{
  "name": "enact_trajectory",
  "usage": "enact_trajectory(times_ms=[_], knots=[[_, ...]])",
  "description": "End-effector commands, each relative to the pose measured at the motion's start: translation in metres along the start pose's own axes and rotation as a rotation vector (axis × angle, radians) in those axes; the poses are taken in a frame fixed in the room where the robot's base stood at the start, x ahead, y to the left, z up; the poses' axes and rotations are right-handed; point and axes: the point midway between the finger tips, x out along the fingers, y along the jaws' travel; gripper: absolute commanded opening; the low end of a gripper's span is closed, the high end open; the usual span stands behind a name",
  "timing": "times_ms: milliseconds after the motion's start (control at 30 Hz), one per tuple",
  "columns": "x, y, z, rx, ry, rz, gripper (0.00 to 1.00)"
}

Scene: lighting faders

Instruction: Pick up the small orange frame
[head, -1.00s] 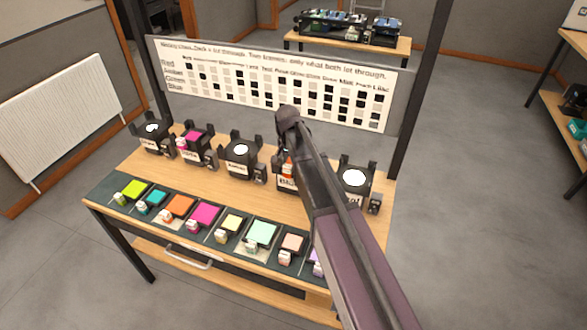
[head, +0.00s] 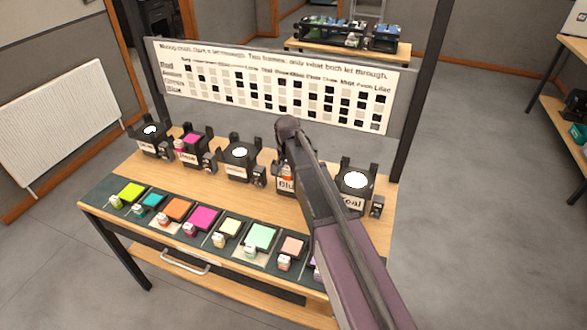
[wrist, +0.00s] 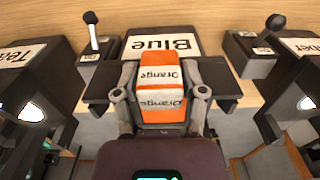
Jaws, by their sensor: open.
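The small orange frame shows as an orange-and-white block (wrist: 161,85) labelled "Orange" in the wrist view. It is at the front of the black lamp marked Blue (wrist: 205,75). My gripper (wrist: 160,97) is open, with one finger on each side of the block. I cannot tell whether the fingers touch it. In the head view a bit of the orange block (head: 287,172) shows beside my arm, which hides most of the gripper and part of the Blue lamp. Another orange frame (head: 178,208) lies on the mat at the front.
Other lamps stand in the row, including Teal (head: 354,183) at right, Amber (head: 239,165), and one with a magenta filter (head: 192,139). Several coloured frames lie on the dark mat (head: 103,190) at the table front. A chart board (head: 270,85) stands behind.

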Motion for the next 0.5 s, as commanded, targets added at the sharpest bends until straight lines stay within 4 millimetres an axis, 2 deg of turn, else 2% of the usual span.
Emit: enact_trajectory(times_ms=[133, 300, 333, 500], knots=[[0.0000, 0.0000, -0.0001, 0.000, 0.000, 0.000, 0.54], [0.0000, 0.0001, -0.0001, 0.000, 0.000, 0.000, 0.04], [0.0000, 0.0001, -0.0001, 0.000, 0.000, 0.000, 0.00], [0.0000, 0.0002, -0.0001, 0.000, 0.000, 0.000, 0.00]])
